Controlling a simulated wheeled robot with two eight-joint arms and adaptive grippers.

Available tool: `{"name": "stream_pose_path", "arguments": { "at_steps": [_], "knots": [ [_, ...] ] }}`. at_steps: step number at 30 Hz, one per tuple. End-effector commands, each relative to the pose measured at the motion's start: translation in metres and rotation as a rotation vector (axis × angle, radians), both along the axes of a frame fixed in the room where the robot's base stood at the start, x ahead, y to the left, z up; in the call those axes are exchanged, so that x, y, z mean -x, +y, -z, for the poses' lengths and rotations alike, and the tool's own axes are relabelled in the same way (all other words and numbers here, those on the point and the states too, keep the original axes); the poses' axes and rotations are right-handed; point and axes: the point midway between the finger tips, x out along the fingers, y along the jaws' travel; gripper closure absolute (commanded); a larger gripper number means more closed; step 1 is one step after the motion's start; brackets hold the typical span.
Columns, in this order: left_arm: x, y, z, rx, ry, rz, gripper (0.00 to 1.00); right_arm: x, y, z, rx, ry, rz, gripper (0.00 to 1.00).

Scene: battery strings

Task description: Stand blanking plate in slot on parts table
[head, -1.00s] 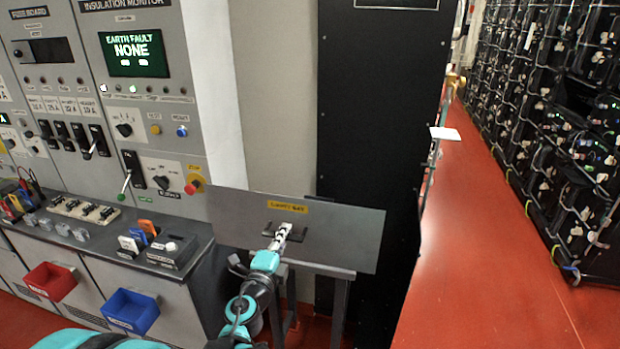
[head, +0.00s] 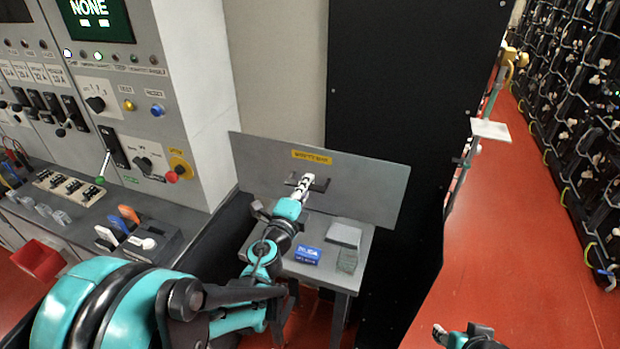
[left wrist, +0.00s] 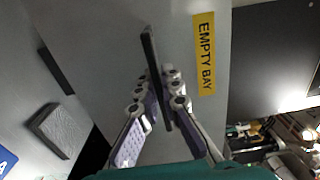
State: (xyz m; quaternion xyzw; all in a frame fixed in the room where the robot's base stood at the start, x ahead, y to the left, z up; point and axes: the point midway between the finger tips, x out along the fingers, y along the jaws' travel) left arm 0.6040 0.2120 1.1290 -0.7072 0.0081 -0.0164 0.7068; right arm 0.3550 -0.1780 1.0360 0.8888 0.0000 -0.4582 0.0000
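The blanking plate (head: 365,185) is a wide grey sheet with a yellow label and a dark handle at its middle. It stands roughly upright at the back of the parts table (head: 328,272) in the head view and overhangs its right side. My left gripper (head: 304,184) is shut on the handle; the left wrist view shows its fingers (left wrist: 163,85) on both sides of the dark handle bar, beside the "EMPTY BAY" label (left wrist: 205,55). The slot is not clearly seen, and I cannot tell whether the lower edge is in it. My right gripper (head: 460,338) shows only partly at the bottom edge.
A blue box (head: 307,254), a grey block (head: 344,235) and a small greenish clear block (head: 347,261) lie on the table's front part. A control panel and bench stand left, a black cabinet (head: 385,80) behind. Red floor is open at right.

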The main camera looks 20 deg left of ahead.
Motion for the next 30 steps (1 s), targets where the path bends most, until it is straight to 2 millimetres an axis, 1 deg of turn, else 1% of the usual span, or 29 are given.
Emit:
{"name": "stream_pose_path", "arguments": {
  "at_steps": [8,11,30],
  "knots": [
    [0.002,-0.001,0.000,0.000,0.001,0.000,1.00,0.000,0.000,0.001,0.000,0.000,0.000,0.60],
    [-0.003,-0.001,0.000,0.000,0.001,0.000,1.00,0.000,0.000,0.002,0.000,0.000,0.000,0.60],
    [-0.062,-0.003,0.000,-0.001,0.001,0.000,1.00,0.000,0.000,0.011,0.000,0.000,0.000,0.60]
  ]
}}
